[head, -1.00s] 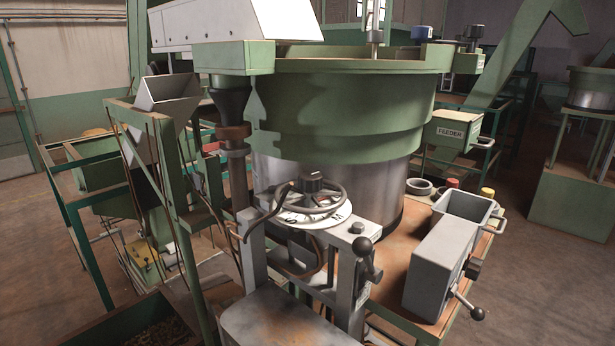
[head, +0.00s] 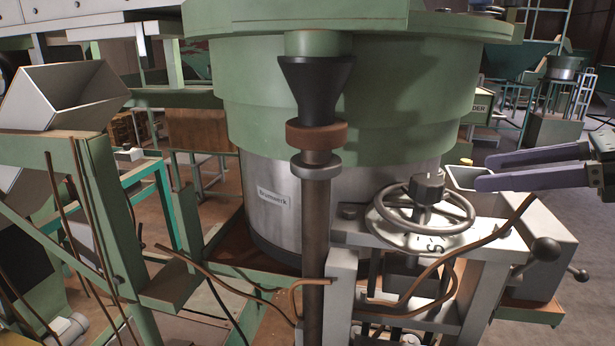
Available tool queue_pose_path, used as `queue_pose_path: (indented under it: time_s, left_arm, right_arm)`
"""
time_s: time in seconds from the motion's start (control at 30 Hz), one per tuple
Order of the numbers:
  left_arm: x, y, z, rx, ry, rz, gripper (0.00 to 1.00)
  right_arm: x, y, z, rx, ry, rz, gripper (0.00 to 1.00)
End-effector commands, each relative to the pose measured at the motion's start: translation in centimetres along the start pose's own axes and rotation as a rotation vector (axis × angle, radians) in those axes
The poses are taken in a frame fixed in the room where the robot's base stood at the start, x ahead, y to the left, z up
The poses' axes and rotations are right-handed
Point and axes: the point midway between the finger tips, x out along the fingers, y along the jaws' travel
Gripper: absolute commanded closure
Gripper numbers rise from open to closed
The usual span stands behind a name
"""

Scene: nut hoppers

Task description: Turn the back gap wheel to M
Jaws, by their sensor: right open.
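The gap wheel (head: 472,214) is a grey spoked handwheel with a dark hub knob (head: 427,187), mounted on a white stand in front of the big green and steel hopper. A white lettered dial (head: 437,243) lies under it; an S-like mark shows at its front, and I cannot make out an M. My right gripper (head: 482,172) comes in from the right edge, its two long fingers apart and empty. In the picture it is right of the wheel and a little above it, not touching it. My left gripper is not in view.
A vertical brown pipe (head: 317,240) stands left of the wheel. Bent copper tubes (head: 500,225) pass close to the wheel's right and below. A black ball-ended lever (head: 545,249) and a grey box (head: 550,225) are at the right. The hopper (head: 350,110) rises behind.

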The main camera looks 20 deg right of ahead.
Motion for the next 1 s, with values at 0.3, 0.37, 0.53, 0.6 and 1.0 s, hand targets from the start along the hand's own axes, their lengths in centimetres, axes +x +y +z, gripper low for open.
queue_pose_path:
  time_s: [0.3,0.37,0.53,0.6,1.0]
  left_arm:
    - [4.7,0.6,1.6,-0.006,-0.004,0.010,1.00]
    - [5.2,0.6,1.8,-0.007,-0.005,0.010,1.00]
    - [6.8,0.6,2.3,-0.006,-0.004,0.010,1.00]
    - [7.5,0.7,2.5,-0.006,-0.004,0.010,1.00]
    - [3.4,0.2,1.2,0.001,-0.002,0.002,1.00]
  right_arm:
    - [2.9,0.0,-0.4,-0.003,-0.007,0.002,0.17]
    - [3.3,0.1,-0.4,-0.001,-0.007,0.004,0.17]
    - [4.3,0.1,-0.4,0.000,-0.007,0.004,0.17]
    - [4.7,0.1,-0.4,0.000,-0.007,0.002,0.17]
    - [8.1,0.0,0.5,0.009,-0.007,-0.002,0.17]
